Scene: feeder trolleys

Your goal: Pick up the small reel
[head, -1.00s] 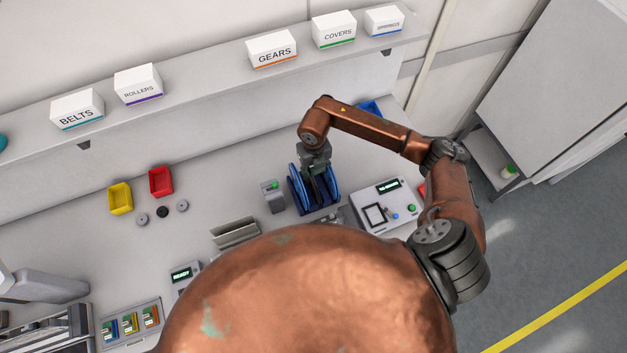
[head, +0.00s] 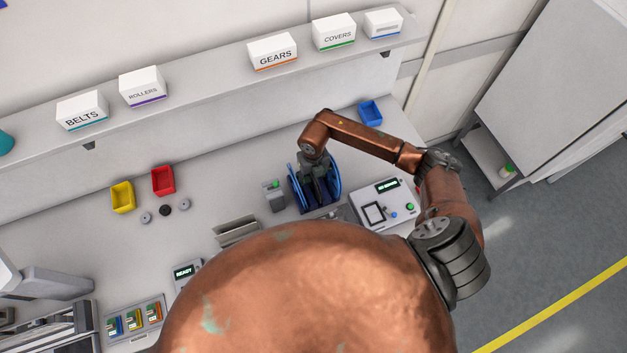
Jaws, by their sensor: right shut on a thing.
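Blue reels stand upright in a dark blue holder (head: 315,209) on the bench, and a blue reel's rim (head: 333,174) shows to the right of my gripper. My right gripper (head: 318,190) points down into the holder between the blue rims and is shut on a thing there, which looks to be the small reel. The fingertips and most of the held reel are hidden by the gripper and wrist. My left gripper is not in view.
A grey device with a green button (head: 273,195) stands close left of the holder, and a white control box (head: 384,204) close right. A blue bin (head: 370,112) lies behind my arm. Labelled boxes (head: 273,52) line the shelf above. Yellow (head: 122,197) and red (head: 163,181) bins stand left.

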